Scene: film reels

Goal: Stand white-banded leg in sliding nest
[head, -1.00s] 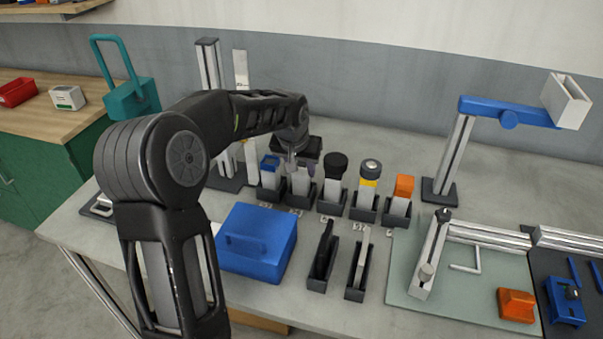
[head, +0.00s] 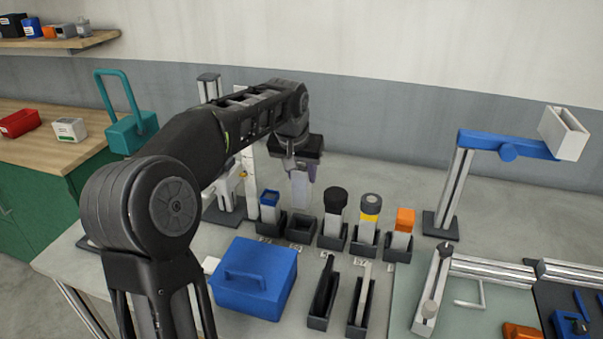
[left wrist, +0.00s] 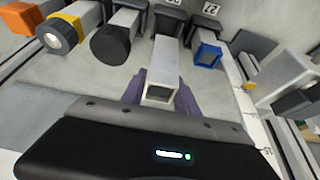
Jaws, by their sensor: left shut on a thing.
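My left gripper (head: 302,172) is shut on a pale square leg (head: 299,192), held upright above the row of dark holders. In the left wrist view the leg (left wrist: 160,62) sits between the purple fingers (left wrist: 158,95), its hollow white-rimmed end toward the camera. An empty dark holder (head: 300,227) is below it in the head view. I cannot tell which part is the sliding nest. My right gripper is not in view.
Legs with blue (head: 269,206), black (head: 335,205), yellow-banded (head: 369,215) and orange (head: 403,222) ends stand in neighbouring holders. A blue box (head: 255,280) is in front. A blue-armed post (head: 455,180) and a green plate with rails (head: 470,310) are at right.

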